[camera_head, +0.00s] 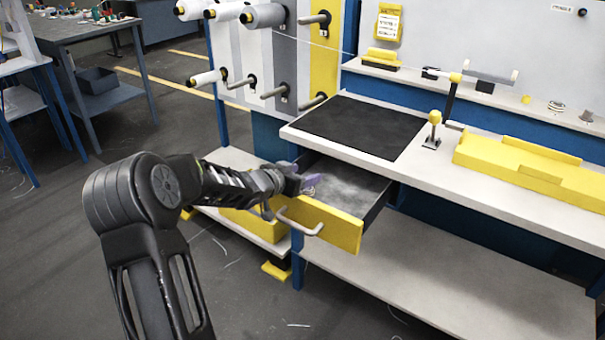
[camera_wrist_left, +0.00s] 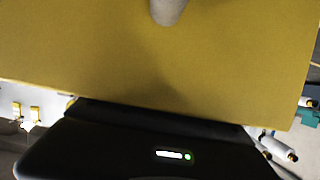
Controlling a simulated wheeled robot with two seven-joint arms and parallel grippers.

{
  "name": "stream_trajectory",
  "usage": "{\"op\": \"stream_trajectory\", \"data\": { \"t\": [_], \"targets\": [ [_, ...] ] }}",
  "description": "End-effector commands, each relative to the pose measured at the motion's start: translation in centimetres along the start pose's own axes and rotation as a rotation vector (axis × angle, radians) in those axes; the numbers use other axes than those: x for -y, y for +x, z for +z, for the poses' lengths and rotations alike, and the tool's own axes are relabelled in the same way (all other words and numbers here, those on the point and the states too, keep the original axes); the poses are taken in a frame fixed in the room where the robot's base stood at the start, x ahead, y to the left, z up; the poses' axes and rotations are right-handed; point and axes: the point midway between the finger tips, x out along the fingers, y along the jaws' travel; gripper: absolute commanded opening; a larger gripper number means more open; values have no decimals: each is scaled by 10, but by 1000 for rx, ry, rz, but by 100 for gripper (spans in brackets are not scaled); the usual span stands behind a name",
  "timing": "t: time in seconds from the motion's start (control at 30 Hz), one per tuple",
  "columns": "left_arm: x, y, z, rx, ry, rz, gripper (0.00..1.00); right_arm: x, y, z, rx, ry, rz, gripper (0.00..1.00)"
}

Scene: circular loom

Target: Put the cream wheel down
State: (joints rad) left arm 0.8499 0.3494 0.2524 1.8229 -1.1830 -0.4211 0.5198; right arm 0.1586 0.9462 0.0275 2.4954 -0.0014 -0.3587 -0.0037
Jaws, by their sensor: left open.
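I cannot pick out a cream wheel for certain in either view. My left gripper (camera_head: 308,184) is open at the left side of the open drawer, just above its yellow front (camera_head: 340,229). A small pale shape shows at the fingertips, too small to name. The drawer has a grey floor (camera_head: 350,182) and a grey bar handle (camera_head: 299,222). In the left wrist view a yellow panel (camera_wrist_left: 120,60) fills most of the picture, with the end of a grey rod (camera_wrist_left: 168,8) at the top edge; the fingertips do not show there. My right gripper is not in view.
The white worktop (camera_head: 440,185) bears a black mat (camera_head: 360,125), a yellow-knobbed lever (camera_head: 434,125) and a long yellow block (camera_head: 520,165). Spools (camera_head: 265,16) hang on the rack behind. A lower shelf (camera_head: 420,275) is bare. A yellow bin (camera_head: 250,222) stands left of the drawer.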

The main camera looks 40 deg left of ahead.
Motion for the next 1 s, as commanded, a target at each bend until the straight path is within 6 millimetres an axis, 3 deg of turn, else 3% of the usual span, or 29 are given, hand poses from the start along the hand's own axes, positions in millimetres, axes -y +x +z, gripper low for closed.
{"op": "stream_trajectory", "data": {
  "t": [0.03, 0.17, 0.63, 0.8, 1.0],
  "targets": [
    [0, -1, 10, 24, 1, 1, 62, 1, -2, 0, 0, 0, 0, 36],
    [0, -13, 2, 22, -1, -1, 62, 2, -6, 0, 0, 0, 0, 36],
    [0, -108, -6, 10, -2, -1, 62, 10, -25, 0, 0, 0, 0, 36],
    [-1, -122, -6, 8, -2, 1, 62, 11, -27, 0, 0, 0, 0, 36],
    [-1, -124, -5, 7, -4, 2, 62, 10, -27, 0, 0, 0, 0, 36]
  ]
}}
